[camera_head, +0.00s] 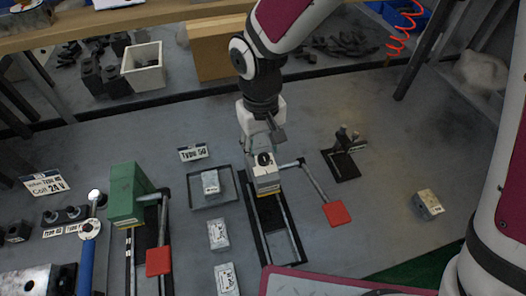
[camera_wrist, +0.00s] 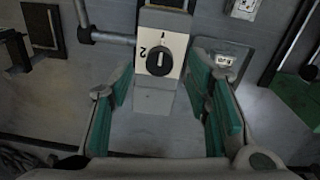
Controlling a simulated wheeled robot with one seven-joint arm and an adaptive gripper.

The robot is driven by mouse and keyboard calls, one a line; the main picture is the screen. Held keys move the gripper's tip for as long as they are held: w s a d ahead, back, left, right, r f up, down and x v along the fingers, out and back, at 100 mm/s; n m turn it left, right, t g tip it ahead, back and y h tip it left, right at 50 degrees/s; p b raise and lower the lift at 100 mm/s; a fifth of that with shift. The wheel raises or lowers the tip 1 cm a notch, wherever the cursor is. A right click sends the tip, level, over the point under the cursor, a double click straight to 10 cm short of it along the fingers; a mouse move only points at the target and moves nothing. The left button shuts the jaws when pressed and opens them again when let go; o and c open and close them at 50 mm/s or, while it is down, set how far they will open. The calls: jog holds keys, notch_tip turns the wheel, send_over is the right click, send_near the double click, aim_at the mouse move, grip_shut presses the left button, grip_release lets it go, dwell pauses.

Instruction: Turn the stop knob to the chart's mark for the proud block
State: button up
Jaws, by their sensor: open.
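The stop knob (camera_wrist: 159,63) is round and black, with a pale line that looks roughly upright in the wrist view. It sits on a pale plate (camera_wrist: 173,42) with a "2" at its left and another mark above. In the head view the knob (camera_head: 264,159) tops a grey stop block (camera_head: 266,177) on a black rail. My gripper (camera_wrist: 162,78) is open, its green-padded fingers apart on either side below the knob; in the head view my gripper (camera_head: 262,128) is just behind the knob. I cannot tell contact, which block is proud, or make out the chart.
Grey blocks stand in a tray (camera_head: 234,198), in front of it (camera_head: 218,235), at the front (camera_head: 226,279) and far right (camera_head: 428,204). A red-padded lever (camera_head: 337,213) is right of the stop block. A green block (camera_head: 125,196) stands left. A "Type 50" label (camera_head: 193,152) lies behind the tray.

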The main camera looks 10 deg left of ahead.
aim_at(262, 157)
notch_tip(262, 157, up, 10)
jog(key=shift+f, duration=0.2)
jog(key=shift+a, duration=0.1)
